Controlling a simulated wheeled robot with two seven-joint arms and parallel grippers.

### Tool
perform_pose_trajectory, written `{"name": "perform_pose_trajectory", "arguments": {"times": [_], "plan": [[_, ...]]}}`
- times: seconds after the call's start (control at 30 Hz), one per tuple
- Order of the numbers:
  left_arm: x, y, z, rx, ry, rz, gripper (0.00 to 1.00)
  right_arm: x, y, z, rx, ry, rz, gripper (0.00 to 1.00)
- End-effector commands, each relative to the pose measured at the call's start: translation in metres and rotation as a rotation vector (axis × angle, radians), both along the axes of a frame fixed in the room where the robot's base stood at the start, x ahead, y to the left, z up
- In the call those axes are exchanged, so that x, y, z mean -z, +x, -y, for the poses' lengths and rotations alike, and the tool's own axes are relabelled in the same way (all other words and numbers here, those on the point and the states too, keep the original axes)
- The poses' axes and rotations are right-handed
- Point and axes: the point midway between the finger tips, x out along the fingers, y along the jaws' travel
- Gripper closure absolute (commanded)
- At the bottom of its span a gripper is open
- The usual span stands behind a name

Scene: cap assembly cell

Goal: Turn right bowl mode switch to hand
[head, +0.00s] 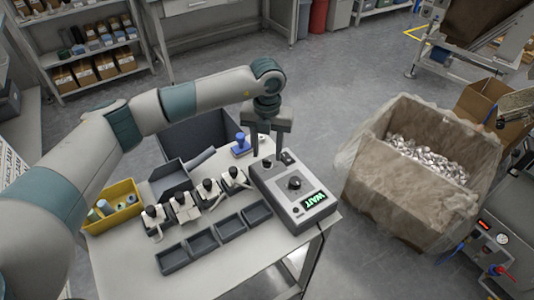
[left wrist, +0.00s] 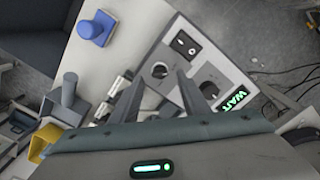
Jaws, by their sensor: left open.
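A grey control box (head: 262,188) stands at the right end of the white table. Its top carries a small dark knob (left wrist: 160,70), a larger black knob (head: 294,183), a black rocker switch (left wrist: 186,44) and a lit green display reading WAIT (head: 314,200). No label tells which one is the right bowl mode switch. My left gripper (head: 270,153) is open and empty, pointing down above the box's far end. In the left wrist view its fingers (left wrist: 158,80) stand either side of the small knob; contact cannot be told. My right gripper is not in view.
Several small clamp fixtures (head: 184,207) and dark trays (head: 202,242) sit left of the box. A yellow bin (head: 126,214) and a blue stamp-like part (head: 241,145) are also on the table. A carton of metal caps (head: 390,190) stands on the floor at right.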

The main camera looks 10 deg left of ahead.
Motion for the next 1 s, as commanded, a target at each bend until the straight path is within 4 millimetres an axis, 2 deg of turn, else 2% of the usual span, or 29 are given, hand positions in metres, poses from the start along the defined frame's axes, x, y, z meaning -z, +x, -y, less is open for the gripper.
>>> {"name": "perform_pose_trajectory", "arguments": {"times": [0.1, 0.3, 0.67, 0.83, 1.0], "plan": [[0.015, -0.001, 0.0, 0.0, 0.0, -0.002, 0.58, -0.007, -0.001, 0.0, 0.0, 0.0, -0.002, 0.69], [0.031, 0.0, 0.0, 0.0, 0.0, 0.0, 0.58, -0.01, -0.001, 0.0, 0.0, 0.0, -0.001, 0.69], [0.034, 0.0, 0.0, 0.0, 0.001, 0.001, 0.58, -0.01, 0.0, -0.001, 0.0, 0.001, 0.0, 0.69], [0.034, 0.0, 0.0, 0.0, 0.0, 0.001, 0.99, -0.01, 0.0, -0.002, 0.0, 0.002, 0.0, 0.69], [0.034, 0.0, 0.0, 0.002, 0.0, 0.001, 0.99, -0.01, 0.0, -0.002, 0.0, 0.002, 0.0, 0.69]]}}
